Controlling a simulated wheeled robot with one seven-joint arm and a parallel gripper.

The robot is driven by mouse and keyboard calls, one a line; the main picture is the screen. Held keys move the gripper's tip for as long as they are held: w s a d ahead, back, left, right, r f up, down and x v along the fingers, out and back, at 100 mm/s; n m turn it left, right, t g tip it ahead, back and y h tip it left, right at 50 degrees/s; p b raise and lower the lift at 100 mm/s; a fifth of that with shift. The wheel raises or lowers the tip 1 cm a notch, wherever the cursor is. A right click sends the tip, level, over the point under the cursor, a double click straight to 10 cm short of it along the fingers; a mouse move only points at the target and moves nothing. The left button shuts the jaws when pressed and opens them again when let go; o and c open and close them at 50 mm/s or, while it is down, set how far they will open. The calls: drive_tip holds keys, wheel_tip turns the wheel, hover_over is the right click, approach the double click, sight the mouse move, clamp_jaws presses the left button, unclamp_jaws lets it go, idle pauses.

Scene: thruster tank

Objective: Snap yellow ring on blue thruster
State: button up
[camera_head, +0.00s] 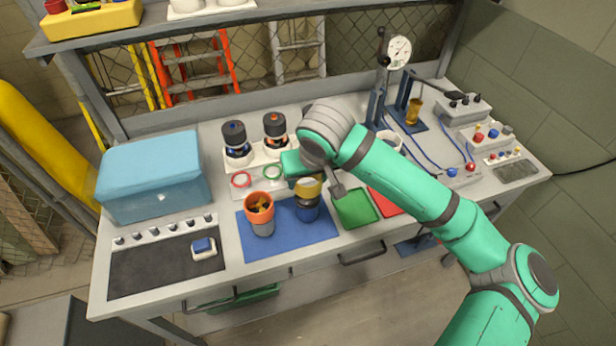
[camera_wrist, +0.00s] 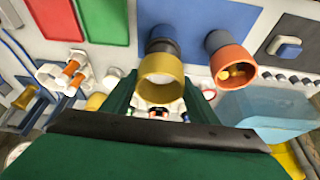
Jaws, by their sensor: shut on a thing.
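The blue thruster (camera_head: 307,211) stands upright on the blue mat (camera_head: 287,243), beside the orange thruster (camera_head: 262,222). The yellow ring (camera_head: 308,187) is at the top of the blue thruster in the head view. My gripper (camera_head: 309,178) is shut on the ring, coming from behind it. In the wrist view the yellow ring (camera_wrist: 162,80) lies between the two fingertips (camera_wrist: 160,88), in line with the dark blue thruster body (camera_wrist: 162,38). I cannot tell whether the ring is seated on the thruster or held just above it. The ring's rear side is partly hidden by my gripper.
Two dark-capped thrusters (camera_head: 236,141) stand behind, near red (camera_head: 241,180) and green rings (camera_head: 271,172). A blue box (camera_head: 152,178) is at left. Green (camera_head: 355,209) and red trays (camera_head: 385,203) lie right of the mat. A gauge stand (camera_head: 378,100) is at the back.

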drive_tip(key=shift+f, duration=0.7)
drive_tip(key=shift+s+a+f, duration=0.1)
drive_tip(key=shift+f, duration=0.1)
idle(0.4)
drive_tip(key=shift+f, duration=1.25)
idle(0.7)
drive_tip(key=o, duration=1.1)
drive_tip(key=shift+r, duration=0.1)
drive_tip(key=v, duration=1)
drive_tip(key=shift+r, duration=0.25)
drive_tip(key=shift+s, duration=0.1)
